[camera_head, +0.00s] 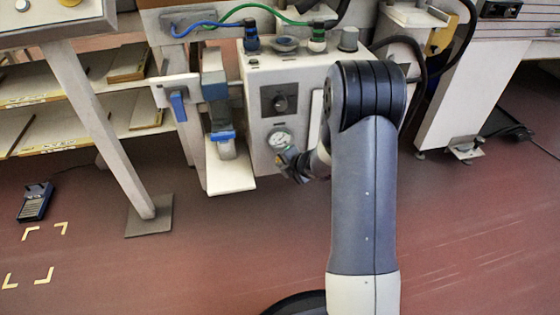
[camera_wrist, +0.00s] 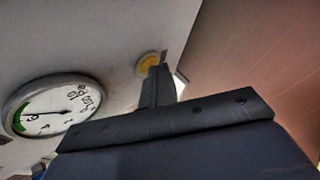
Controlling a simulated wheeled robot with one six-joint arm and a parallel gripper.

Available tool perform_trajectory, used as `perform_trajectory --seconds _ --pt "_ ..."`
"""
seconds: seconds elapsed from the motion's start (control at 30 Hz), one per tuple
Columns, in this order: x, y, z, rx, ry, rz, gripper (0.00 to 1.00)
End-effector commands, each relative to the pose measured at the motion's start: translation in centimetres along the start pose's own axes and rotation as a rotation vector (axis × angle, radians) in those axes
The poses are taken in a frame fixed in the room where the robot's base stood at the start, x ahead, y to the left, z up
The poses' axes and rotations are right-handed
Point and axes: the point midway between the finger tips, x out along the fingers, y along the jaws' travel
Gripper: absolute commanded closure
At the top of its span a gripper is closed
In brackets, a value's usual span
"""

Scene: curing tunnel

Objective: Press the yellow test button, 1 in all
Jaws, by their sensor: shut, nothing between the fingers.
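A round yellow button (camera_wrist: 147,64) sits on the pale face of the machine cabinet in the wrist view, to the right of a dial gauge. My gripper (camera_wrist: 157,64) is shut and empty. Its fingertips overlap the button's right side in this view; I cannot tell whether they touch it. In the head view my gripper (camera_head: 292,160) is at the cabinet's lower front, beside the gauge. I cannot make out this button there; my gripper and arm may hide it.
The dial gauge (camera_wrist: 45,106) also shows in the head view (camera_head: 279,139). A black knob (camera_head: 280,103) is above it. A pale ledge (camera_head: 230,172) juts out at left. A slanted leg (camera_head: 105,130) stands farther left. The floor at lower left is mostly clear.

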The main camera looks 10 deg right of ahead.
Motion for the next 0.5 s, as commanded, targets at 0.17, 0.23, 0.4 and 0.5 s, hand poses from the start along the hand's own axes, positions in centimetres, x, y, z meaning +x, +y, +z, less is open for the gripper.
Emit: perform_trajectory --seconds 0.17,0.23,0.4,0.5 --pt "-0.1 -0.1 -0.1 0.0 -0.001 0.001 1.0" --pt "-0.3 -0.2 -0.2 0.0 -0.002 0.002 1.0" --pt "-0.9 -0.7 -0.7 0.0 -0.001 0.002 1.0" --pt "-1.1 -0.7 -0.8 0.0 -0.001 0.002 1.0"
